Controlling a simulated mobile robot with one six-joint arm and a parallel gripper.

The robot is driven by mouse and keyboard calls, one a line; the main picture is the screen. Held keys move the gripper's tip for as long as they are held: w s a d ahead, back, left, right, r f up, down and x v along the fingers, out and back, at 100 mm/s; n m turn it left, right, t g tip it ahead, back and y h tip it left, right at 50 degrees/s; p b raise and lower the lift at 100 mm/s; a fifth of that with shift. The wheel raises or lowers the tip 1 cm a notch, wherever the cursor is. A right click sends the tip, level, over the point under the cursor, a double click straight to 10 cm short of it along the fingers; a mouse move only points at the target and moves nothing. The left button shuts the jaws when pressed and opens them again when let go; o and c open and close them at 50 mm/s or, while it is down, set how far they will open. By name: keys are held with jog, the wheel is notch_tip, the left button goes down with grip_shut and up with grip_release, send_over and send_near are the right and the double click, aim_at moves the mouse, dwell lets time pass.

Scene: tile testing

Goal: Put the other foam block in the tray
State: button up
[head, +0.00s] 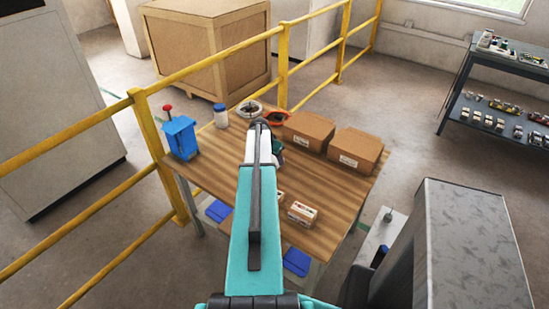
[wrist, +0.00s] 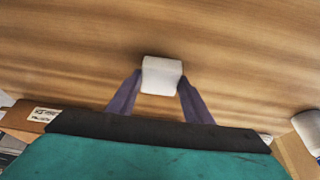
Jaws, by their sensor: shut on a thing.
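A small white block, which looks like foam (wrist: 161,75), is between the two purple-grey fingers of my gripper (wrist: 156,92) in the wrist view. The fingers press on its left and right sides, with the wooden tabletop (wrist: 80,50) behind it. I cannot tell how far the block is above the table. In the head view my gripper (head: 258,124) is over the back part of the table, and my arm hides the block. I cannot make out a tray or a second foam block for certain.
Two cardboard boxes (head: 308,131) (head: 355,149) stand at the back right. A small printed box (head: 302,213) lies in front. Yellow rails (head: 150,135) run behind.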

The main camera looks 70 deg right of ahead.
jog(key=shift+f, duration=0.25)
jog(key=o, duration=1)
jog(key=shift+r, duration=0.2)
jog(key=b+v, duration=0.2)
jog(key=v, duration=1)
jog(key=shift+b, duration=0.35)
jog(key=shift+f, duration=0.1)
